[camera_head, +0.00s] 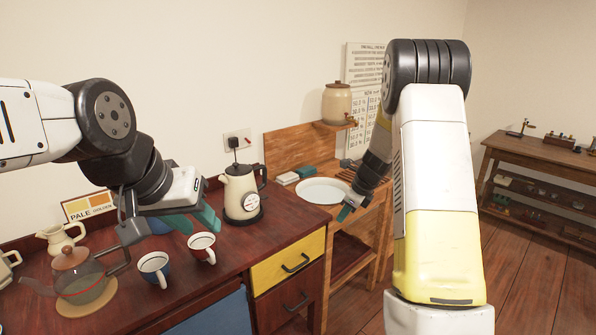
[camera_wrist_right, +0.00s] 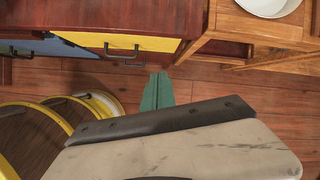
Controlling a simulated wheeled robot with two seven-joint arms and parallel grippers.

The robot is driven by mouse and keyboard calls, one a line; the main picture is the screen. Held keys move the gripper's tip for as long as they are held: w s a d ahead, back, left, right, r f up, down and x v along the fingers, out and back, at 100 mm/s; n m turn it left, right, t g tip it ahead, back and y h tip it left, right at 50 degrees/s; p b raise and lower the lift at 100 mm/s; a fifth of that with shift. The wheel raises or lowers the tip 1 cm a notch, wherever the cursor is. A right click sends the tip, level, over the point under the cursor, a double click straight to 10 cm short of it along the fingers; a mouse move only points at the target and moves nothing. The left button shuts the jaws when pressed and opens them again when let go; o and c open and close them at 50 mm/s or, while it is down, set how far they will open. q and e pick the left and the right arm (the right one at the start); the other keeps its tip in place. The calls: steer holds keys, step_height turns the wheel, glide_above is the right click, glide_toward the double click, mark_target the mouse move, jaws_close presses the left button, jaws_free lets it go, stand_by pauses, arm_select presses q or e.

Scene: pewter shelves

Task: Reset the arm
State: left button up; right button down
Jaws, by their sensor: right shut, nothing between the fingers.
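My right arm reaches up and over on the right of the head view. Its gripper (camera_head: 346,212) hangs in front of the wooden washstand, below and right of the white basin (camera_head: 324,190). In the right wrist view the teal fingers of this gripper (camera_wrist_right: 157,92) lie together, shut and empty, over the floor in front of the drawers. My left gripper (camera_head: 192,220) is above the dark red counter, over the cups and left of the kettle. Its teal fingers show from the side, and I cannot tell how far apart they are.
A crock (camera_head: 337,103) stands on the washstand's shelf. The wooden floor (camera_head: 532,275) is clear at right.

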steer(key=s+a+r+n, duration=0.2)
steer(key=s+r+n, duration=0.4)
steer(key=s+r, duration=0.25)
steer(key=s+a+r+n, duration=0.3)
steer(key=s+r+n, duration=0.35)
steer(key=r, duration=0.25)
steer(key=s+r+n+t, duration=0.1)
steer(key=s+r+n, duration=0.1)
steer(key=s+n, duration=0.4)
steer(key=s+r+n+t+h, duration=0.1)
steer(key=s+r+n, duration=0.1)
steer(key=s+n, duration=0.5)
steer(key=s, duration=0.5)
steer(key=shift+s+d+r, duration=0.2)
steer(key=shift+s+d, duration=0.05)
steer(key=shift+s, duration=0.05)
